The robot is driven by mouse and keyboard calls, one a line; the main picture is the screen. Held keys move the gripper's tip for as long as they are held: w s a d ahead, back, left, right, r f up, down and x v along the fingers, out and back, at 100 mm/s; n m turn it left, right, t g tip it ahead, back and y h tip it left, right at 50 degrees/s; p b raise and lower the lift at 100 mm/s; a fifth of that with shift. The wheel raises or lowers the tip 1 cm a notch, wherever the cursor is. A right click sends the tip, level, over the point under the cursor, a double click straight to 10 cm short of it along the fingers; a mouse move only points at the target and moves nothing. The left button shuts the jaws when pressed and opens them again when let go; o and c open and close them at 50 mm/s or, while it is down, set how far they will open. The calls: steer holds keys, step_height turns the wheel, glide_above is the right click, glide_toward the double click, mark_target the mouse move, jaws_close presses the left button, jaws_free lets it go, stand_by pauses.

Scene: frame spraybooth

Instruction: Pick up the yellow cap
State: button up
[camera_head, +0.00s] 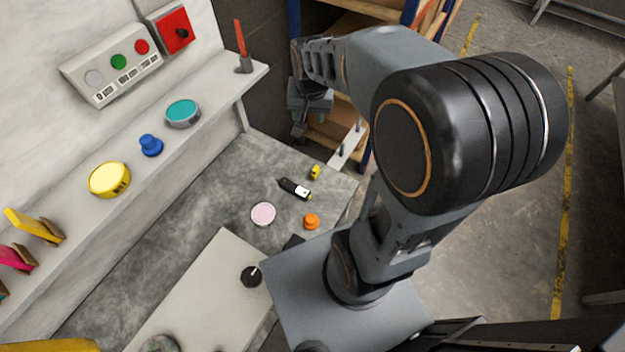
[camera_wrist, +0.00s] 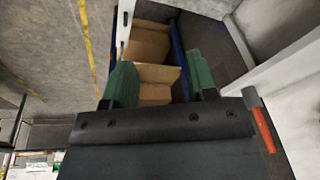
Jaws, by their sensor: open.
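A small yellow piece (camera_head: 315,172), which looks like the yellow cap, lies on the grey mottled surface (camera_head: 215,190) near its far right edge in the head view. A larger round yellow lid-like thing (camera_head: 109,180) rests on the pale ledge at the left. My gripper (camera_head: 300,126) is raised at the top middle, up and left of the small yellow piece and apart from it. In the wrist view its green-padded fingers (camera_wrist: 161,82) are spread with nothing between them. Neither yellow thing shows in the wrist view.
Near the small yellow piece lie a black marker-like object (camera_head: 294,188), an orange knob (camera_head: 311,221) and a pink disc (camera_head: 263,214). The ledge holds a blue knob (camera_head: 151,145) and a teal disc (camera_head: 183,113). A shelf rack (camera_wrist: 150,55) stands beyond my gripper.

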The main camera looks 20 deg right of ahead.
mark_target(316, 168)
steer(key=w+d+f+m+g+b, duration=0.1)
steer(key=w+d+f+m+b, duration=0.1)
steer(key=f, duration=0.9)
steer(key=w+d+f+m+b, duration=0.2)
steer(key=w+f+b, duration=0.1)
steer(key=f, duration=0.9)
steer(key=w+d+f+m+g+b, duration=0.1)
steer(key=w+f+b, duration=0.2)
steer(key=f, duration=0.9)
steer(key=shift+d+f+m+g+b, duration=0.1)
steer(key=shift+d+m+g+b, duration=0.25)
steer(key=shift+b, duration=0.75)
steer(key=shift+s+d+f+b, duration=0.1)
steer(key=shift+f+b, duration=0.05)
steer(key=shift+f, duration=1.55)
steer(key=shift+d+f+b, duration=0.1)
steer(key=shift+f+b, duration=0.05)
steer(key=shift+f, duration=1.5)
jaws_close()
steer(key=shift+r, duration=0.15)
